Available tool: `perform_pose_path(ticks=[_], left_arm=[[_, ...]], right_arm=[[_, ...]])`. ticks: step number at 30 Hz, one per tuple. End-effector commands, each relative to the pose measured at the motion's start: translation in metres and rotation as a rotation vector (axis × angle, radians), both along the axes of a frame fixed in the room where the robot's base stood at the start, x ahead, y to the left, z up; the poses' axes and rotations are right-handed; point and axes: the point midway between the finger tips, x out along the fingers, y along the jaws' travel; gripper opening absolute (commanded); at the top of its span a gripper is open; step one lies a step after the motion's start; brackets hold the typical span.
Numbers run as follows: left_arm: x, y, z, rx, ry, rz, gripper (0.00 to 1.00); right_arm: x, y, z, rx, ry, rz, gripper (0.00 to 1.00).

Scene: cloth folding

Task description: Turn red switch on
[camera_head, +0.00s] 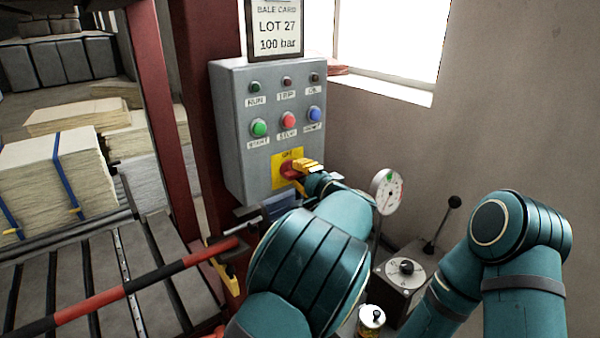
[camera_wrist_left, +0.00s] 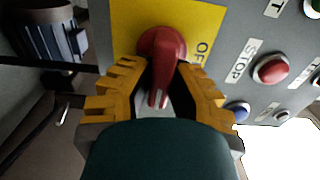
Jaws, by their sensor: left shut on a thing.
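The red switch (camera_head: 288,170) is a rotary knob on a yellow plate low on the grey control box. The wrist view shows the red switch (camera_wrist_left: 160,62) with its handle pointing down the picture between my fingers. An "OFF" label is printed on the yellow plate (camera_wrist_left: 190,22) beside the knob. My left gripper (camera_head: 307,166) is shut on the switch handle, and its yellow fingers (camera_wrist_left: 160,85) stand on either side of it. In the head view the fingers hide part of the switch. My right arm is at the right, with its gripper out of view.
The grey control box (camera_head: 232,135) carries green, red and blue buttons and small lamps above the switch. A gauge (camera_head: 387,190) and a lever box (camera_head: 405,270) stand to the right. A red-and-black bar (camera_head: 130,288) crosses the lower left, near stacked bales (camera_head: 50,175).

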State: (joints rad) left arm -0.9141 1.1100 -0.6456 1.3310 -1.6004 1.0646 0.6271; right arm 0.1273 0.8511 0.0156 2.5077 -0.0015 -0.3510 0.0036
Motion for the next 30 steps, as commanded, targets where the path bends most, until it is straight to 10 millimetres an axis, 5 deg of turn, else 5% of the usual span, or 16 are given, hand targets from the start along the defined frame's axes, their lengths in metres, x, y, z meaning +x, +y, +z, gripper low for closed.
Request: perform_pose_path(ticks=[8, 9, 11, 23, 30], left_arm=[[0.001, 0.002, 0.002, 0.002, -0.003, 0.002, 0.00], [0.001, 0.002, 0.002, 0.002, -0.003, 0.002, 0.26], [0.001, 0.001, 0.002, 0.002, -0.002, 0.002, 0.47], [-0.004, -0.003, 0.000, 0.001, -0.001, 0.000, 0.48], [-0.034, -0.026, 0.001, 0.000, -0.001, -0.002, 0.48]], right_arm=[[0.000, 0.000, 0.000, 0.000, 0.000, 0.000, 0.47], [0.000, 0.000, 0.000, 0.000, 0.000, 0.000, 0.47], [0.000, 0.000, 0.000, 0.000, 0.000, 0.000, 0.47], [0.000, 0.000, 0.000, 0.000, 0.000, 0.000, 0.47], [0.000, 0.000, 0.000, 0.000, 0.000, 0.000, 0.47]])
